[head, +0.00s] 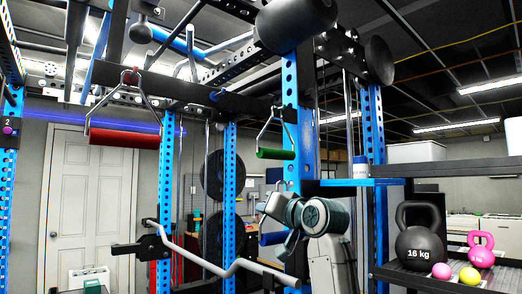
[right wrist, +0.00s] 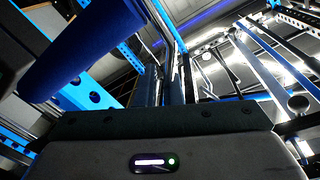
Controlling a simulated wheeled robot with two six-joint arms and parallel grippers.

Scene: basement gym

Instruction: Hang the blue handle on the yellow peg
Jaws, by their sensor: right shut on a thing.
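The blue handle (head: 271,238) shows as a short blue cylinder just left of my right gripper (head: 291,241) in the head view. My right gripper is shut on it, in front of the blue rack upright. In the right wrist view the blue handle (right wrist: 80,42) fills the upper left, with a metal bar beside it. The exact grip contact is hidden. A red handle (head: 124,139) and a green handle (head: 275,154) hang from the black crossbeam (head: 205,95). I cannot make out the yellow peg in either view. My left gripper is out of view.
A bent grey bar (head: 215,267) crosses low in front of the rack. Blue uprights (head: 229,175) stand around the arm. At right, a black shelf (head: 405,276) holds a 16 kg kettlebell (head: 420,240), a pink kettlebell (head: 481,250) and small balls.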

